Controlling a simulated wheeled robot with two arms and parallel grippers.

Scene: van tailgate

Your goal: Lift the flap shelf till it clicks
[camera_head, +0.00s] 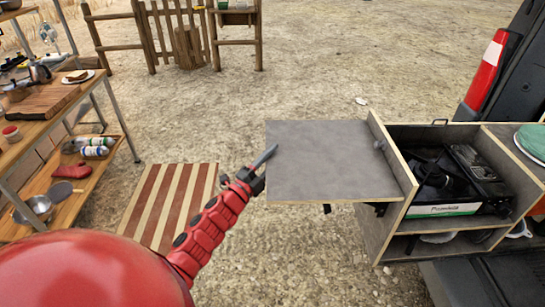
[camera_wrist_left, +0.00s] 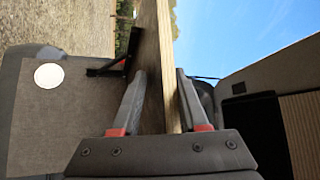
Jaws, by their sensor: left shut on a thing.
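The flap shelf (camera_head: 325,160) is a grey panel with a pale plywood edge. In the head view it sticks out roughly level from the left side of the van's cabinet. My left gripper (camera_head: 263,162) is at the shelf's left outer edge, shut on it. In the left wrist view the fingers (camera_wrist_left: 160,90) lie on either side of the shelf's edge (camera_wrist_left: 168,60). A black bracket (camera_wrist_left: 112,66) shows on one face of the panel. Whether its catch is engaged cannot be seen. My right gripper is out of view.
The wooden cabinet (camera_head: 405,190) holds a camping stove (camera_head: 445,185). A shelf rack with kitchen things (camera_head: 50,115) stands at left. A striped mat (camera_head: 165,205) lies on the gravel. Open gravel surrounds the shelf's far side.

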